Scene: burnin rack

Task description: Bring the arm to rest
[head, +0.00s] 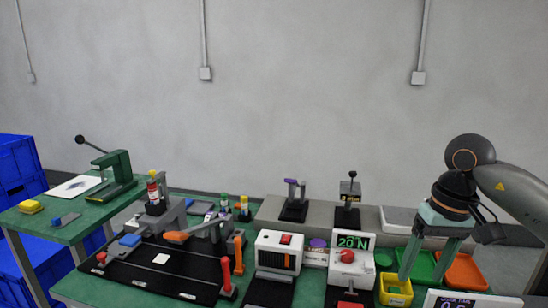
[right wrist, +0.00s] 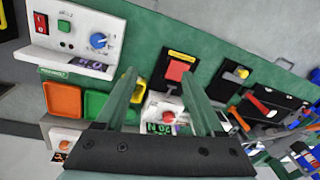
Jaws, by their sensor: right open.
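My right arm (head: 510,187) comes in from the right edge of the head view. My right gripper (head: 424,274) points down over the right part of the workbench, with its two fingers apart and nothing between them. One finger is close to a yellow bin (head: 395,291), and I cannot tell whether they touch. In the right wrist view the open right gripper (right wrist: 158,76) shows two green-grey fingers above the bench. My left arm and gripper are not in view.
A force gauge box reading 20 N (head: 352,241) stands left of the gripper. Green (head: 421,262) and orange (head: 464,271) trays lie behind it. A white switch box (head: 278,250), a black fixture board (head: 150,265) and a green press (head: 114,170) stand farther left. Blue crates (head: 18,165) are stacked far left.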

